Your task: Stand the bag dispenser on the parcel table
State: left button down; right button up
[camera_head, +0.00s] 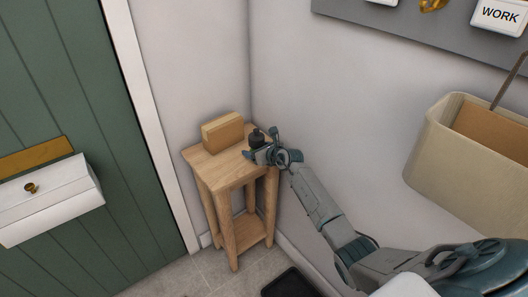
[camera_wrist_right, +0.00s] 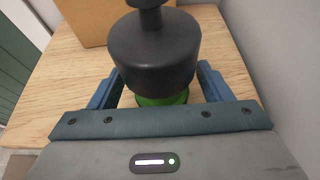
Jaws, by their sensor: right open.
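The bag dispenser (camera_head: 257,138) is a dark, rounded piece at the right back of the wooden parcel table (camera_head: 218,169). In the right wrist view the bag dispenser (camera_wrist_right: 154,55) shows a black body with a narrow neck and knob, and a green part below. It looks upright over the table top (camera_wrist_right: 50,75); its contact with the wood is hidden. My right gripper (camera_head: 258,151) is at the dispenser, and in the wrist view its blue fingers (camera_wrist_right: 158,84) are open, one on each side of it. My left gripper is in neither view.
A cardboard parcel (camera_head: 222,132) stands on the table just left of the dispenser. Walls close in behind and right of the table. A green door with a white box (camera_head: 50,201) is at left, a beige bin (camera_head: 455,160) on the right wall, and a dark tray (camera_head: 290,284) below.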

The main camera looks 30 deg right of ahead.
jog(key=v, duration=0.4)
jog(key=shift+s+d, duration=0.1)
jog(key=shift+s, duration=0.1)
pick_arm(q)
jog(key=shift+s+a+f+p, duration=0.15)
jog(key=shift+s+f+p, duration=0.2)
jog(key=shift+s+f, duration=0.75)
pick_arm(e)
jog(key=a+v, duration=0.1)
jog(key=v, duration=0.6)
jog(key=shift+s+d, duration=0.3)
jog(key=shift+d, duration=0.15)
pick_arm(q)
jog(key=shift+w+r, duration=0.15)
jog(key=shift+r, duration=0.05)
pick_arm(e)
jog(key=shift+r, duration=0.1)
